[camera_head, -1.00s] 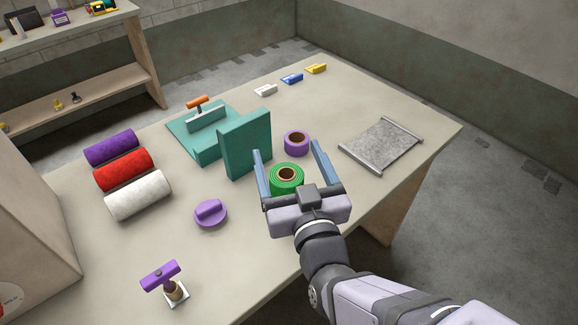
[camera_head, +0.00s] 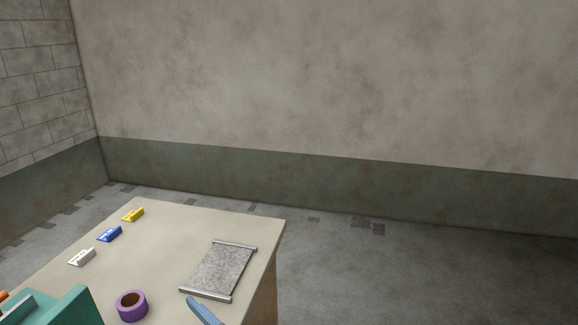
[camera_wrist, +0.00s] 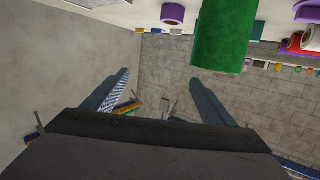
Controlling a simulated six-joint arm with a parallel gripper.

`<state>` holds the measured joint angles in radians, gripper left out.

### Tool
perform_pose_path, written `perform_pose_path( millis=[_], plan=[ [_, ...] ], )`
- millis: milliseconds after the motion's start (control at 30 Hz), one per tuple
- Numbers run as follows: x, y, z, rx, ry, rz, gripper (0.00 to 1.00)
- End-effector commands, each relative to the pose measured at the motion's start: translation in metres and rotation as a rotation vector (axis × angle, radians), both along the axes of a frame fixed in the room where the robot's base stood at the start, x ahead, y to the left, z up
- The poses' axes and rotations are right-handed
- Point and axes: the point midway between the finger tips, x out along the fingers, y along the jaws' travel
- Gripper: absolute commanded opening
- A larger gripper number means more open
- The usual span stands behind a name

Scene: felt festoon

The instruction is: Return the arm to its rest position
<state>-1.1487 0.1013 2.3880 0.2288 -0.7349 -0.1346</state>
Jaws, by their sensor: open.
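My gripper (camera_wrist: 160,77) is open in the wrist view, with its two blue-grey fingers spread apart and nothing between them. In the head view only part of one finger of my gripper (camera_head: 204,311) shows at the bottom edge. The rest of my arm is out of that picture. A green roll (camera_wrist: 223,37) is large at the top of the wrist view, beyond the right finger. It looks apart from the fingers, but I cannot tell how far away it is.
The table (camera_head: 165,245) holds a purple tape roll (camera_head: 132,306), a grey felt panel with end bars (camera_head: 221,270) and white (camera_head: 82,257), blue (camera_head: 109,234) and yellow (camera_head: 133,215) clips. A teal stand (camera_head: 70,308) is cut off at bottom left. Floor right of the table is clear.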

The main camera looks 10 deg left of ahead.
Motion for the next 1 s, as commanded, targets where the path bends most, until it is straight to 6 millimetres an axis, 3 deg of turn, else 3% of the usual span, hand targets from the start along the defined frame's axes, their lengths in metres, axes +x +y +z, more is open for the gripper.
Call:
perform_pose_path(
  millis=[33,200,367,500,600,700,833,1000],
  plan=[
    [0.023,-0.021,-0.005,-0.048,0.036,-0.051,0.78],
    [0.081,-0.109,-0.045,-0.242,0.218,-0.221,0.78],
    [0.101,-0.211,-0.079,-0.410,0.438,-0.391,0.78],
    [0.088,-0.303,-0.099,-0.528,0.664,-0.540,0.78],
    [0.064,-0.360,-0.107,-0.593,0.829,-0.633,0.78],
    [0.035,-0.403,-0.110,-0.634,0.980,-0.711,0.78],
    [0.001,-0.438,-0.108,-0.665,1.129,-0.778,0.78],
    [-0.024,-0.457,-0.106,-0.683,1.233,-0.816,0.78]
  ],
)
